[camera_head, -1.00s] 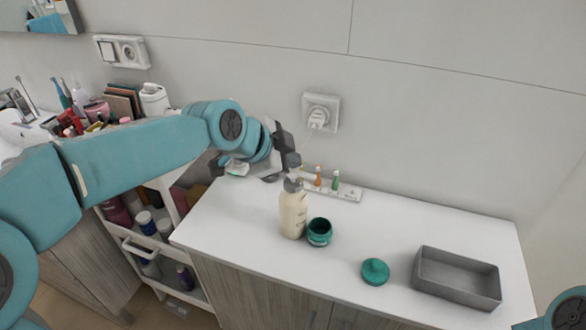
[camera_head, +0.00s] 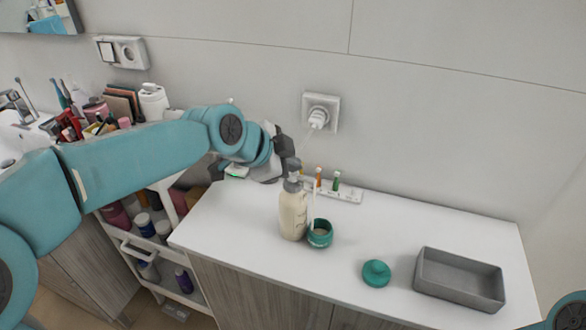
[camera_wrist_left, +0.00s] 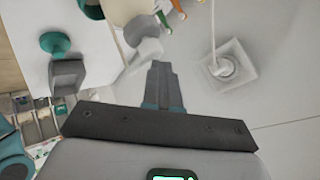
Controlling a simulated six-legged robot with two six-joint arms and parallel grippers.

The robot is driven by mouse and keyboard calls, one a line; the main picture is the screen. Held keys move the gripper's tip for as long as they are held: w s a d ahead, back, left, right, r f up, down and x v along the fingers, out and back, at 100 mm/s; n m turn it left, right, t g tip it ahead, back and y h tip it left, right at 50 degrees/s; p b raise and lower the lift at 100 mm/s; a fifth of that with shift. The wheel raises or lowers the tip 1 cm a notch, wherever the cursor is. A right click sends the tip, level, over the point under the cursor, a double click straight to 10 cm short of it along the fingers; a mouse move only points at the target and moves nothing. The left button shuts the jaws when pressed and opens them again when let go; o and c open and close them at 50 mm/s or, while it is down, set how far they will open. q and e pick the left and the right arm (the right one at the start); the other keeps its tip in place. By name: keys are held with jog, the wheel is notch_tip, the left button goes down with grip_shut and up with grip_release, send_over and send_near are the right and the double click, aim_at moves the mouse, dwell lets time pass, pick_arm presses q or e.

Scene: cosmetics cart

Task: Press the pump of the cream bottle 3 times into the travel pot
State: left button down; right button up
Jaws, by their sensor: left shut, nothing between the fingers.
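The cream bottle (camera_head: 293,214) stands upright on the white counter, with its grey pump (camera_head: 293,184) on top. My left gripper (camera_head: 292,165) is shut and empty, its fingertips right at the pump top; it looks to be touching. Its closed fingers also show in the left wrist view (camera_wrist_left: 163,88). The green travel pot (camera_head: 320,240) stands open just right of the bottle. A thin pale stream runs down from the pump into it, and pale cream shows inside. The green lid (camera_head: 376,274) lies apart to the right. My right gripper is out of view.
A grey open tray (camera_head: 458,290) sits at the counter's right. A crowded cart (camera_head: 140,245) stands left. The counter's front middle is clear.

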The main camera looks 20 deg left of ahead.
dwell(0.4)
pick_arm(q)
jog(key=shift+r+p, duration=0.9)
jog(key=shift+r, duration=0.25)
jog(key=shift+r+p, duration=1.85)
jog(key=shift+r, duration=0.7)
notch_tip(320, 180, up, 4)
jog(key=p, duration=0.4)
jog(key=shift+f, duration=0.15)
jog(key=shift+w, duration=0.1)
